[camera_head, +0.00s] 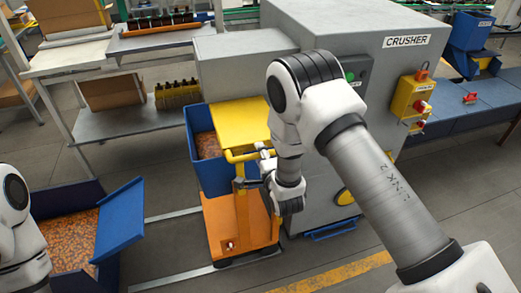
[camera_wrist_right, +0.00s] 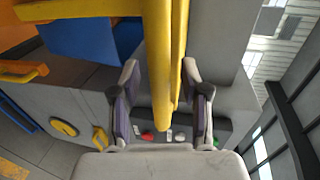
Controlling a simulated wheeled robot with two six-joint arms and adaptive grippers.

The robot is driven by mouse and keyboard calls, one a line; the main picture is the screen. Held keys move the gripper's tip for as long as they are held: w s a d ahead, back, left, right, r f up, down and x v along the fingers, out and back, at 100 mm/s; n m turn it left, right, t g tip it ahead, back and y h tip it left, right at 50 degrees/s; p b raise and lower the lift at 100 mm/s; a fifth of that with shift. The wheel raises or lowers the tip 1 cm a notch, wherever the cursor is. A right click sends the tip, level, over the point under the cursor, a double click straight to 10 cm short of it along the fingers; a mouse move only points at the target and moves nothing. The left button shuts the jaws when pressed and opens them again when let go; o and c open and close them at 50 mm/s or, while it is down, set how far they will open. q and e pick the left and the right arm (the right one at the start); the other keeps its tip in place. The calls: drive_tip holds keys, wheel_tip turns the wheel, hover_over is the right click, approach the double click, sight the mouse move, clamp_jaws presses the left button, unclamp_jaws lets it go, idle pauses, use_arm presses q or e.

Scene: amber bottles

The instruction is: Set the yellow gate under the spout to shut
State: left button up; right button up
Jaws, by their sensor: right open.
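The yellow gate (camera_head: 240,121) is a flat plate with a yellow bar handle (camera_head: 238,155) at its front, over the blue bin beside the crusher. My right gripper (camera_head: 258,166) is at that handle, its fingers pointing left. In the right wrist view my right gripper (camera_wrist_right: 163,108) is open, with a finger on either side of a long yellow bar (camera_wrist_right: 160,60). The bar lies between the fingers; I cannot tell whether either touches it. The spout is not clearly visible, hidden behind my arm. My left gripper is out of view.
The grey crusher (camera_head: 350,30) stands behind my right arm, with a yellow control box (camera_head: 410,98) on it. Another open blue bin (camera_head: 120,215) is at lower left. Floor at front centre is clear.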

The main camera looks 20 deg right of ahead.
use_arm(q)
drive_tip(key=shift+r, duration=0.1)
use_arm(e)
drive_tip(key=shift+w, duration=0.3)
drive_tip(key=shift+f, duration=0.1)
clamp_jaws()
